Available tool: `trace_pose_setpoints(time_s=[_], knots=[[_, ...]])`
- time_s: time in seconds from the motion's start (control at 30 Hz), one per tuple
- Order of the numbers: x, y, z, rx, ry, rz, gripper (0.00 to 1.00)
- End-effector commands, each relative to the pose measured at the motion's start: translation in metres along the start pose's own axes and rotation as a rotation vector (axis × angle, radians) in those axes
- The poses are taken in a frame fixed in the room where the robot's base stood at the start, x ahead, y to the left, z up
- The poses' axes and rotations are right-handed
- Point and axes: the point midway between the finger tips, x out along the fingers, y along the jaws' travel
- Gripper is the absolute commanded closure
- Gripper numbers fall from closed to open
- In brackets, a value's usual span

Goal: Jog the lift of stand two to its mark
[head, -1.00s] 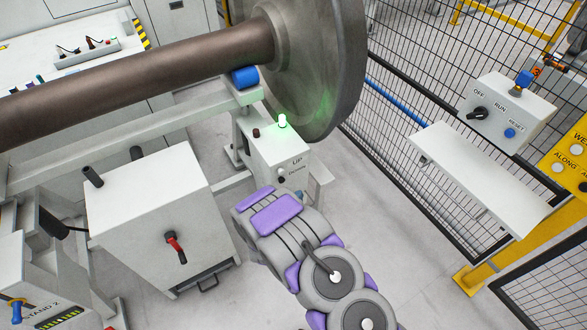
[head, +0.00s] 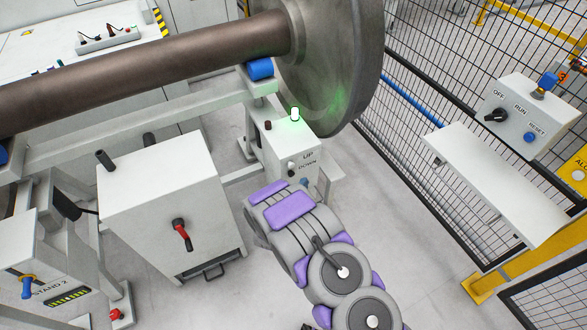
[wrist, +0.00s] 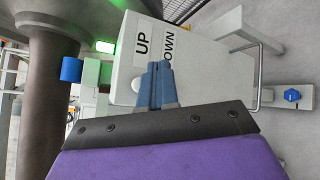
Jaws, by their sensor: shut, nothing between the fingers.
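In the wrist view the box (wrist: 190,75) fills the middle, and the green lamp (wrist: 105,47) glows at upper left. My gripper (wrist: 157,68) is shut and empty, its blue-grey fingertips in front of the box face beside the labels; I cannot tell whether they touch. In the head view my arm mostly hides it. A STAND 2 label (head: 62,288) is on a white cabinet at lower left.
The wheel (head: 340,70) and its brown axle (head: 150,60) hang over the box. A white cabinet with a red handle (head: 183,236) stands left of my arm. Mesh fence, a shelf (head: 490,180) and an OFF/RUN/RESET box (head: 520,110) are at right. Floor between is clear.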

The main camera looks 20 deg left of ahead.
Motion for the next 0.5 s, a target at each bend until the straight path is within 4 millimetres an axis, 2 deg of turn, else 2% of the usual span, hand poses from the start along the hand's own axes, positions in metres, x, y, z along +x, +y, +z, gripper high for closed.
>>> trace_pose_setpoints(time_s=[0.23, 0.5], knots=[[0.021, 0.015, -0.018, 0.001, 0.001, 0.000, 1.00], [0.031, 0.022, -0.020, 0.004, 0.002, 0.000, 1.00]])
